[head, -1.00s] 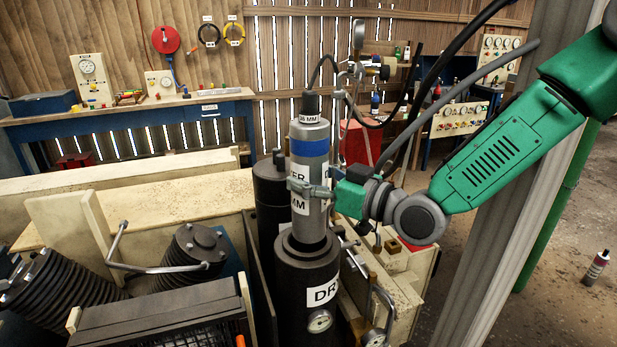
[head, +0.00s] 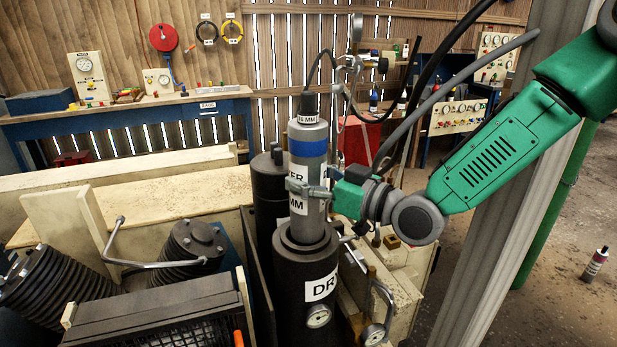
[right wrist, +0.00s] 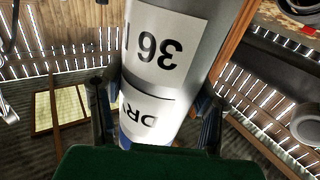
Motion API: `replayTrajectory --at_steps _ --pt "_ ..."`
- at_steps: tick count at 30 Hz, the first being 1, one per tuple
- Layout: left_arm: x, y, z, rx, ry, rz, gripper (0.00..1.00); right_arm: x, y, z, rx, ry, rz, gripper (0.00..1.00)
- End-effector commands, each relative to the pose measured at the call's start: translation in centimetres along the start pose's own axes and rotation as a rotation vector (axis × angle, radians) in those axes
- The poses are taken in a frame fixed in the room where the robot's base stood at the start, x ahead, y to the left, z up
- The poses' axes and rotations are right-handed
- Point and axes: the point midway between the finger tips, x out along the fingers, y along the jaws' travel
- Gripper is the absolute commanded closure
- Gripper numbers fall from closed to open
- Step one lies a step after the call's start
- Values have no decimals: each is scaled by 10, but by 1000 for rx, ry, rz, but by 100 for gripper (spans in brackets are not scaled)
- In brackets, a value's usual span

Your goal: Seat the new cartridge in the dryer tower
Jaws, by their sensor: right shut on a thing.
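The cartridge (head: 309,150) is a grey cylinder with a blue band, white labels and a black top fitting. It stands upright over the black dryer tower (head: 290,285). Its lower end meets the tower's open top; how deep it sits inside is hidden. My right gripper (head: 305,188) is shut around the cartridge's middle from the right. In the right wrist view, the fingers flank the cartridge (right wrist: 185,25), which shows its printed labels upside down. My left gripper is not in view.
A second dark cylinder (head: 268,190) stands close behind and left of the tower. Finned compressor heads (head: 195,250) and a bent metal pipe (head: 150,264) are to the left. A blue workbench (head: 140,115) stands behind.

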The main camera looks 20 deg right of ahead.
Motion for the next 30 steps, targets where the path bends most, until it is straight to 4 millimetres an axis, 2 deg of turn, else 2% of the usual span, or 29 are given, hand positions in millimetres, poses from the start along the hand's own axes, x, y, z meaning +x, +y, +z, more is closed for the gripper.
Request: replayTrajectory --at_steps 7,16,30 --pt "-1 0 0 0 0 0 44 0 2 0 0 -3 3 96" --pt "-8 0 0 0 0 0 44 0 1 -12 -1 0 2 96" --pt "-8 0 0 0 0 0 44 0 0 -12 -1 0 2 96"
